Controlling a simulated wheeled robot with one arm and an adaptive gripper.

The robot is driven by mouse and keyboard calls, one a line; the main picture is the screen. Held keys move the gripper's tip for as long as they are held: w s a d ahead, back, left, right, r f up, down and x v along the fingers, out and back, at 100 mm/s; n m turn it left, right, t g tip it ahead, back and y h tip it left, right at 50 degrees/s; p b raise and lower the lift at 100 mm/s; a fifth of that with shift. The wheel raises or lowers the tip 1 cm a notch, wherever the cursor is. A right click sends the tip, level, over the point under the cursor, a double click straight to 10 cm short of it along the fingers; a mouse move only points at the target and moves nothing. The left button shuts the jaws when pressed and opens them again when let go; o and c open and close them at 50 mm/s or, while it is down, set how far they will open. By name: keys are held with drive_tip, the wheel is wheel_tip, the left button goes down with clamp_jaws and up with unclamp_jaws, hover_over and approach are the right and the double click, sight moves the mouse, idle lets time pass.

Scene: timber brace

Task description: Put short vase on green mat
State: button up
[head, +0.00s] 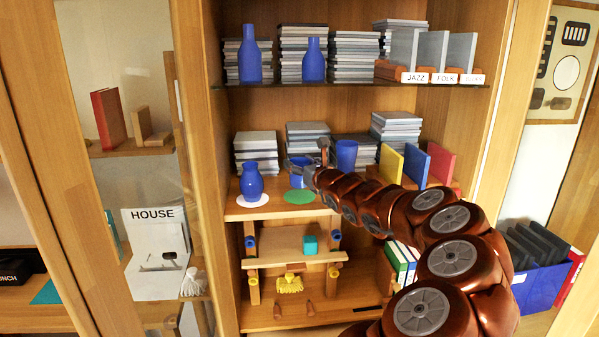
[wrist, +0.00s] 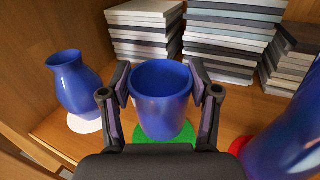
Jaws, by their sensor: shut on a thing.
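The short vase (head: 297,180) is a blue, open-topped cup, upright at the middle shelf. My gripper (head: 306,168) is shut on it. In the wrist view the short vase (wrist: 161,98) sits between the two fingers of my gripper (wrist: 162,95). The green mat (head: 300,197) is a flat disc on the shelf, just in front of and below the vase. In the wrist view the green mat (wrist: 185,134) shows around the vase's base. I cannot tell whether the base touches the mat.
A round-bodied blue vase (head: 252,184) stands on a white mat (head: 252,201) to the left. Another blue vase (head: 346,155) stands to the right; a red mat (wrist: 237,147) shows beside it in the wrist view. Stacks of grey cases (head: 307,136) stand behind.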

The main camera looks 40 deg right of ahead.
drive_tip(key=shift+w+d, duration=0.15)
drive_tip(key=shift+w, duration=0.05)
drive_tip(key=shift+f+p, duration=0.35)
drive_tip(key=shift+f, duration=1.35)
drive_tip(key=shift+f, duration=0.2)
drive_tip(key=o, duration=1.3)
drive_tip(key=shift+r, duration=0.1)
drive_tip(key=shift+r, duration=0.2)
drive_tip(key=b+v, duration=0.2)
drive_tip(key=v, duration=1)
drive_tip(key=shift+f+b, duration=0.15)
drive_tip(key=shift+b, duration=0.2)
